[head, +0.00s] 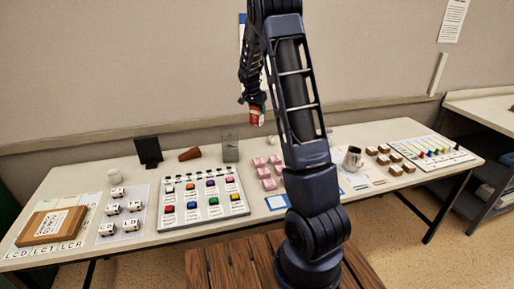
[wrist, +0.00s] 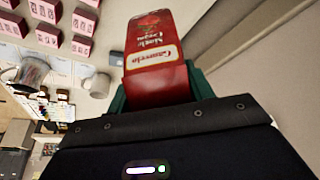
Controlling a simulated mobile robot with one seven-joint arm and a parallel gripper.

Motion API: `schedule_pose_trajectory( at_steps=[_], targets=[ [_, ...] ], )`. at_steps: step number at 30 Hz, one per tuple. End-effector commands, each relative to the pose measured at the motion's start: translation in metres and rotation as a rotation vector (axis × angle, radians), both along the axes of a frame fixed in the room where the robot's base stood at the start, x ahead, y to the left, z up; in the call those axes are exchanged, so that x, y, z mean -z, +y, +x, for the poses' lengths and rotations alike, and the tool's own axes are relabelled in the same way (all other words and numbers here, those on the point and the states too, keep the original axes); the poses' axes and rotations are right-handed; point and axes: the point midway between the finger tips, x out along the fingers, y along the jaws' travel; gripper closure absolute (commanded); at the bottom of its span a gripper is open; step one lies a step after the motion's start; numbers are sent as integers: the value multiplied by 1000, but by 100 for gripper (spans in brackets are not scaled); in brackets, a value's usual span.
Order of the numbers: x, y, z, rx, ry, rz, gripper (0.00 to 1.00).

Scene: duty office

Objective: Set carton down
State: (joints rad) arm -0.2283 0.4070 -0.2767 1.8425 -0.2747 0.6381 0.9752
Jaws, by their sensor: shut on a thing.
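A small red carton (head: 256,116) with a pale label is held in my gripper (head: 255,103) in the head view, raised above the back part of the long table. In the wrist view the carton (wrist: 155,60) stands out from between the green fingertips (wrist: 160,92), its printed label facing the camera. My gripper is shut on it. The table (head: 150,240) lies below, and the carton is clear of its top. My own arm hides part of the table's middle.
On the table are a button board (head: 203,203), pink blocks (head: 267,170), a glass pitcher (head: 352,158), brown-topped blocks (head: 396,170), a peg board (head: 430,150), a dark upright panel (head: 148,152) and a wooden box (head: 50,224). A white mug (wrist: 97,86) shows in the wrist view.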

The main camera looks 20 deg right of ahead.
Motion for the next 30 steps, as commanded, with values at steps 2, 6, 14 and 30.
schedule_pose_trajectory(
  at_steps=[2,6,14,30],
  targets=[
    [18,0,0,-1,3,0,81],
    [49,0,0,-1,3,0,81],
    [104,0,0,-1,3,0,81],
    [158,0,0,-1,3,-1,81]
  ],
)
